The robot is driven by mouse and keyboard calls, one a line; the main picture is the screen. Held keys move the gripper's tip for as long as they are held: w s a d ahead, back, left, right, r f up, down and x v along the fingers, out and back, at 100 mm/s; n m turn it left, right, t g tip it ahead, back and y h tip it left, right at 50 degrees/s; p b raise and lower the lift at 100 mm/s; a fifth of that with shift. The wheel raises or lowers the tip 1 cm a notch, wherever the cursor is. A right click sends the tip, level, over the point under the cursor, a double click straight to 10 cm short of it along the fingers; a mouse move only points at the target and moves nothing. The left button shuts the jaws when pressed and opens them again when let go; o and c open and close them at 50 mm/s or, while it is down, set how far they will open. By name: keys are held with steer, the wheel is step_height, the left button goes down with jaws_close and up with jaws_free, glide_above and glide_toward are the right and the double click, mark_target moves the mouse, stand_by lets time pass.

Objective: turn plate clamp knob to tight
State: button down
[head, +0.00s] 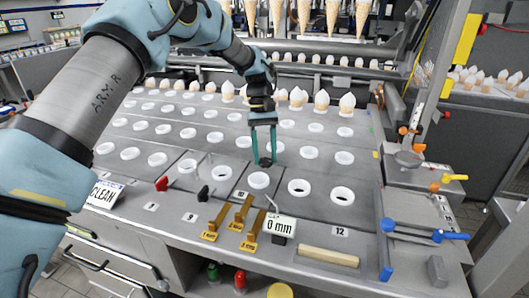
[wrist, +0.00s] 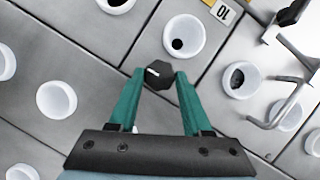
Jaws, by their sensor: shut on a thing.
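A black faceted knob (wrist: 158,75) with a white pointer line sits on the grey plate between my fingertips. In the head view this knob (head: 265,162) shows as a dark piece under the fingertips. My gripper (wrist: 160,78) has its two green fingers closed on opposite sides of the knob. In the head view my gripper (head: 264,150) points down at the plate, among the white ring holders. The pointer line lies slantwise in the wrist picture. No tight or loose marking is readable near the knob.
White ring holders (head: 258,180) surround the knob. A red knob (head: 162,184), another black knob (head: 203,194), brass blocks (head: 242,212) and a "0 mm" sign (head: 281,225) stand nearer the front. Blue handles (head: 450,236) are at right. Filled cones (head: 321,100) stand behind.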

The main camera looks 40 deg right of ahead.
steer(key=shift+m, duration=0.3)
steer(key=shift+c, duration=1.7)
jaws_free()
steer(key=b+v, duration=0.2)
steer(key=v, duration=0.8)
steer(key=shift+d+r, duration=0.15)
steer(key=shift+r, duration=0.25)
